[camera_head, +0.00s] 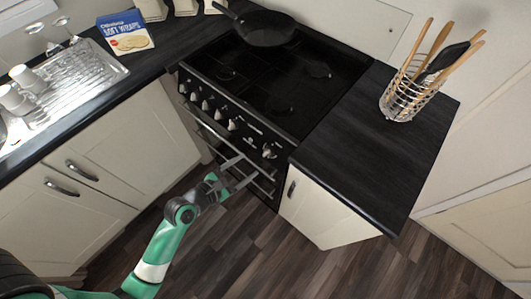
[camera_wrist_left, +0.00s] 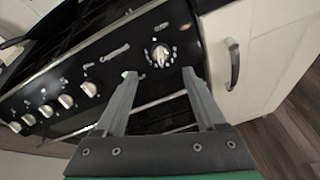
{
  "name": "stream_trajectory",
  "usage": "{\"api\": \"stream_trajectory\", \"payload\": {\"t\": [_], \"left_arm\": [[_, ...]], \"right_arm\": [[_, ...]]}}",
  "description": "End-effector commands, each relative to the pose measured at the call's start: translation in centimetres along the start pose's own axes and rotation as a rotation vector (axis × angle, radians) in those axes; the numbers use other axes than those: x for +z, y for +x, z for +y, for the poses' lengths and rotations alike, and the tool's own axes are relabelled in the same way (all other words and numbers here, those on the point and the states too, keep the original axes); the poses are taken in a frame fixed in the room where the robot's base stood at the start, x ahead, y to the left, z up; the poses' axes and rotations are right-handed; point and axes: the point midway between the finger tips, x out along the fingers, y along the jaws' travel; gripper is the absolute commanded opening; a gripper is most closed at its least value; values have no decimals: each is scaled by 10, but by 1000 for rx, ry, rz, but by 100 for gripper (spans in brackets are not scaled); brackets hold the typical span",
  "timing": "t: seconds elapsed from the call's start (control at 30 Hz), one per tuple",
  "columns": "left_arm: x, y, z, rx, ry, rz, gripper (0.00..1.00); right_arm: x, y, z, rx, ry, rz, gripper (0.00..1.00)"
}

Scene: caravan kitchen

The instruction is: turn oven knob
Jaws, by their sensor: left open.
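The black oven (camera_head: 275,75) stands between two counters, with a row of silver knobs along its front panel. The rightmost knob (camera_head: 269,151) sits apart from the others, near the panel's right end. In the left wrist view this knob (camera_wrist_left: 160,55) shows ahead of and between the fingertips, with white marks around it. Several other knobs (camera_wrist_left: 66,101) run off to the left. My left gripper (camera_head: 238,170) is open and empty, in front of the oven and just short of the rightmost knob; I see no contact. My right gripper is not in view.
A black pan (camera_head: 265,28) sits on the hob's back left. A utensil holder (camera_head: 408,98) stands on the right counter (camera_head: 350,150). Oven handles (camera_head: 235,150) run below the knobs. A cabinet handle (camera_wrist_left: 233,63) is right of the oven. The wooden floor (camera_head: 270,250) is clear.

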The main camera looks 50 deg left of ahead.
Motion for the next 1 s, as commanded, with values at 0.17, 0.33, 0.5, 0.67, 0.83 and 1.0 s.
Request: {"api": "stream_trajectory", "payload": {"t": [0.17, 0.33, 0.5, 0.67, 0.83, 1.0], "left_arm": [[1, 42, -1, -2, 3, -3, 72], [0, 77, -1, -1, 3, -3, 72], [1, 95, 0, 0, 2, -2, 72], [1, 98, 0, 0, 2, -1, 72], [1, 98, 0, 0, 2, -1, 65], [1, 97, 0, 0, 2, -1, 34]], "right_arm": [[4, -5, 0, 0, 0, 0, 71], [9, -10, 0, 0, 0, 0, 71], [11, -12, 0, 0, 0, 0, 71], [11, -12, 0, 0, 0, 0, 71], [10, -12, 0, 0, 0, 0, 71], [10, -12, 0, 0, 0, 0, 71]]}}
